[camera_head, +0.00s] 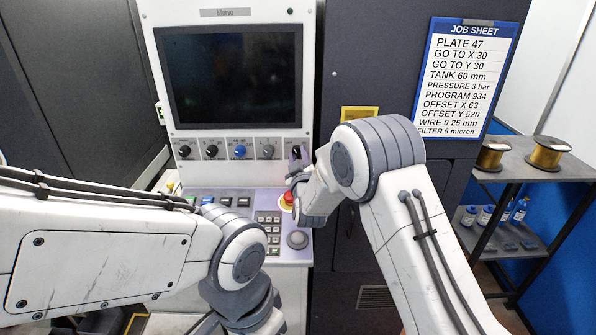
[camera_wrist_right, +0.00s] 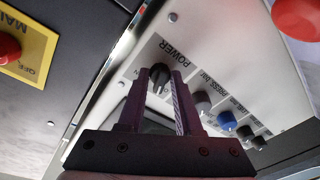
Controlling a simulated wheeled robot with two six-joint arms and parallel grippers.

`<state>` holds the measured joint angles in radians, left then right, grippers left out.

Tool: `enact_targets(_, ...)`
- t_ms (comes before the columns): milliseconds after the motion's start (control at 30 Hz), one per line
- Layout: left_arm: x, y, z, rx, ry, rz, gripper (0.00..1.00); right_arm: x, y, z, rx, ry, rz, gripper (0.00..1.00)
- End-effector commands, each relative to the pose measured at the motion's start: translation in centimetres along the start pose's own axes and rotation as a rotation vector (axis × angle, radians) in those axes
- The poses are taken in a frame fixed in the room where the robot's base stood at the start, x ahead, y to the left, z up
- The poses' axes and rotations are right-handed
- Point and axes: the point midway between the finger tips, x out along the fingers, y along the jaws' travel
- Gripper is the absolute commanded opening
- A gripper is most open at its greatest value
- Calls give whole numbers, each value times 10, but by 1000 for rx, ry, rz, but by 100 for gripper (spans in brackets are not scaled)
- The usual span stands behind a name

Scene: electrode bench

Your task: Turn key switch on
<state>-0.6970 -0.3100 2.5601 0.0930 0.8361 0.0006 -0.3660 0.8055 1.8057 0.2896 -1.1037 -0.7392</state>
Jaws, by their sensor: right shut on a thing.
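The key switch is the black knob (camera_wrist_right: 159,78) beside the word POWER on the control panel, seen in the right wrist view. My right gripper (camera_wrist_right: 158,80) has its two dark fingers on either side of the knob and is shut on it. In the head view the right gripper (camera_head: 298,164) reaches the right end of the knob row, under the screen; its fingers and wrist partly cover the switch. The exact angle of the switch is hard to read. My left arm crosses the lower left; its gripper is not visible.
Other knobs, including a blue one (camera_head: 239,152), sit left of the switch. A red emergency button (camera_head: 287,199) and a keypad (camera_head: 268,222) lie just below my right wrist. A job sheet (camera_head: 465,80) hangs at right, above a shelf (camera_head: 535,160) with wire spools.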

Motion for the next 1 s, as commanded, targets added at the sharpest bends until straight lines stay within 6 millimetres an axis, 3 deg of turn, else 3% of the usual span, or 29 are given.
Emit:
enact_targets(33,23,-2,1,-2,0,0,50,-1,-6,8,47,7,6,0)
enact_targets(400,95,-7,5,1,0,0,50,-1,-7,7,397,30,38,0)
enact_targets(700,147,-11,8,1,0,0,50,-1,-8,6,680,47,64,0)
enact_targets(1000,185,-13,10,1,0,0,50,0,-8,4,940,63,89,0)
